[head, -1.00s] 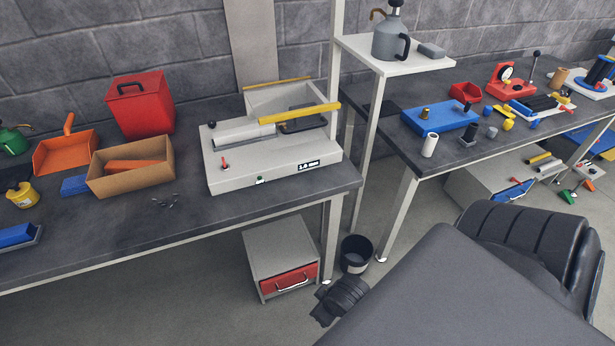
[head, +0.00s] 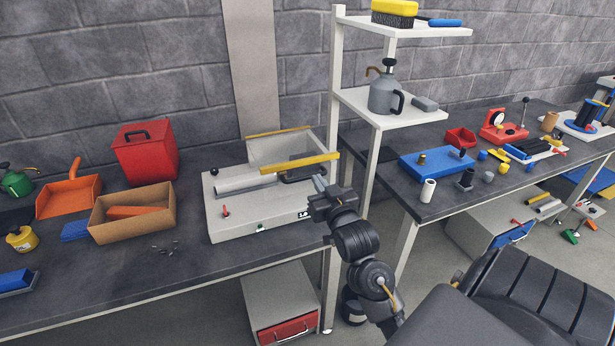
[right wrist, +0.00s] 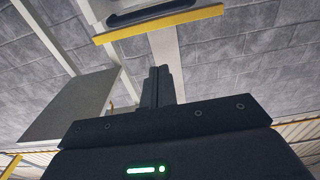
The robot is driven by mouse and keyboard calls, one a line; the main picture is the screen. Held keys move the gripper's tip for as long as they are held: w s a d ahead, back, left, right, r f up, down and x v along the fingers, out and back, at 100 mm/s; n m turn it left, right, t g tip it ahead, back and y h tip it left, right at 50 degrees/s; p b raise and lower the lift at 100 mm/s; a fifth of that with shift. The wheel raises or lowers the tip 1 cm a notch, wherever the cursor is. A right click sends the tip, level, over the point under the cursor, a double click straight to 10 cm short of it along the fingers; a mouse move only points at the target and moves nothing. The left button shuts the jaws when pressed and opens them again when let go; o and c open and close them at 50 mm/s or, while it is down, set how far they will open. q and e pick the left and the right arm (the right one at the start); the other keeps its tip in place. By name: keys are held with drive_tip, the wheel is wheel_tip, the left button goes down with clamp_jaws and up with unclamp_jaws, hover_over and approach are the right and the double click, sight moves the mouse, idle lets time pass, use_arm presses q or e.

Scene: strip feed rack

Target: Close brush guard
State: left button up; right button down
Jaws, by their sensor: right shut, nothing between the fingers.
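The feed machine (head: 230,222) is a pale box on the left bench. Its brush guard (head: 285,150) stands raised, a pale cover with a yellow front edge (head: 300,163) and a dark handle (head: 303,174) beneath it. My right gripper (head: 320,184) is shut and empty, fingers pointing up, just in front of the guard's right end and below the yellow edge. In the right wrist view, the shut fingers (right wrist: 158,84) point toward the yellow edge (right wrist: 160,23) and the dark handle (right wrist: 152,11), with a gap between. My left gripper is not in view.
A white shelf post (head: 334,100) rises close behind and right of my right gripper. The lower shelf (head: 365,103) holds a grey oil can (head: 384,96). A cardboard box (head: 130,226) and a red bin (head: 146,155) stand left of the machine.

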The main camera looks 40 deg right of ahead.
drive_tip(key=p+x, duration=0.3)
drive_tip(key=x, duration=0.6)
drive_tip(key=shift+w+d, duration=0.15)
drive_tip(key=shift+w, duration=0.2)
drive_tip(key=f, duration=0.1)
drive_tip(key=s+f, duration=0.1)
drive_tip(key=f, duration=0.2)
drive_tip(key=shift+s+a+p, duration=0.3)
drive_tip(key=shift+p, duration=0.1)
drive_tip(key=shift+w, duration=0.1)
drive_tip(key=shift+f, duration=0.1)
wheel_tip(320, 180, down, 4)
drive_tip(key=shift+a+r+b, duration=0.1)
drive_tip(key=shift+b, duration=1)
